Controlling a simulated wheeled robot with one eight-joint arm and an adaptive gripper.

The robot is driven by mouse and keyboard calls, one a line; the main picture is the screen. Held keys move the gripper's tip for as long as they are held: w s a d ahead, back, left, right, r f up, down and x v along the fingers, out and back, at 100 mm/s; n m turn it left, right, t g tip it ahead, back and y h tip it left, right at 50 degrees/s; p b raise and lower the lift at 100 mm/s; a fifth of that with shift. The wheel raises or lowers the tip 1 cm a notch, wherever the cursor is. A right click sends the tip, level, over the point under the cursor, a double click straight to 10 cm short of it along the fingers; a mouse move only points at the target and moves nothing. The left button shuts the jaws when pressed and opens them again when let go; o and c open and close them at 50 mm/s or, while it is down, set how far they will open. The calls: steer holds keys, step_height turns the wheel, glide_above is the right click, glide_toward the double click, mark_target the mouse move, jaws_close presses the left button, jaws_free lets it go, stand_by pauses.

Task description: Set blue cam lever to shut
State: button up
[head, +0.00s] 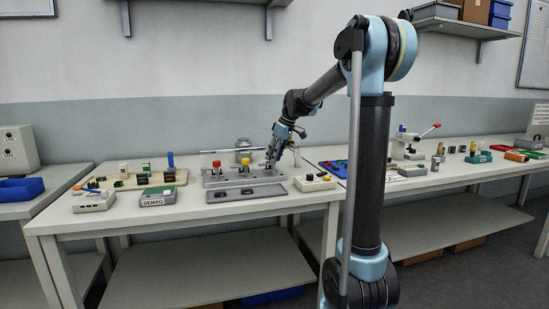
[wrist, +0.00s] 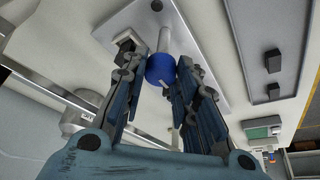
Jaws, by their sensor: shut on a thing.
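The blue cam lever shows in the wrist view as a round blue knob (wrist: 160,69) on a pale metal stem, which rises from a grey plate (wrist: 205,62). My gripper (wrist: 159,63) has its two fingers on either side of the knob and is shut on it. In the head view my gripper (head: 271,160) reaches down to the right end of the grey fixture (head: 225,181). There the blue knob is hidden behind my fingers. The lever's exact angle cannot be told.
A red knob (head: 216,164) and a yellow knob (head: 245,162) stand on the same fixture, left of my gripper. A cream box (head: 315,182) sits close on the right.

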steer(key=shift+m, duration=0.4)
steer(key=m+t+h, duration=0.1)
steer(key=m, duration=0.2)
steer(key=shift+a+m, duration=0.1)
steer(key=shift+m, duration=0.2)
steer(key=m+h, duration=0.1)
steer(key=m, duration=0.1)
steer(key=m+t, duration=0.1)
steer(key=m, duration=0.1)
steer(key=shift+a+m+h, duration=0.1)
steer(key=shift+m+h, duration=0.2)
steer(key=shift+h, duration=0.1)
steer(key=m, duration=0.2)
steer(key=m+h, duration=0.1)
steer(key=m, duration=0.1)
steer(key=shift+a+h, duration=0.15)
steer(key=shift+h, duration=0.15)
steer(key=m, duration=0.2)
steer(key=m+h, duration=0.1)
steer(key=m, duration=0.1)
steer(key=shift+m+h, duration=0.3)
steer(key=shift+a+m, duration=0.1)
steer(key=shift+m, duration=0.2)
steer(key=o, duration=1)
steer(key=shift+s+r, duration=0.1)
